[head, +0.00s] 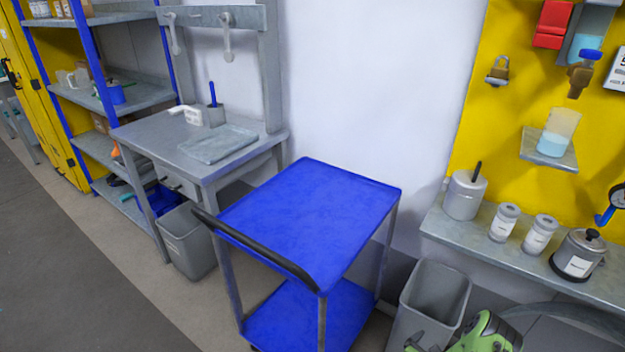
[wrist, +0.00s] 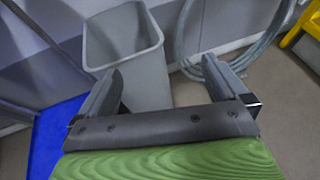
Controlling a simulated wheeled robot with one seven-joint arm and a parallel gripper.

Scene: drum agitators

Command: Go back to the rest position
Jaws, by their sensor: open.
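My gripper (wrist: 165,88) is open and empty in the wrist view, its two dark fingers spread apart. It hangs above the floor, with a grey bin (wrist: 130,50) just beyond the fingers. Nothing lies between the fingertips. In the head view, the green part of my arm (head: 487,335) shows at the bottom edge, right of the same grey bin (head: 430,305).
A blue cart (head: 310,210) with an empty top stands left of the bin. A grey shelf (head: 520,255) on the right holds canisters and a lidded pot (head: 578,255). A coiled hose (wrist: 215,75) lies near the gripper. Open floor (head: 50,230) is at left.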

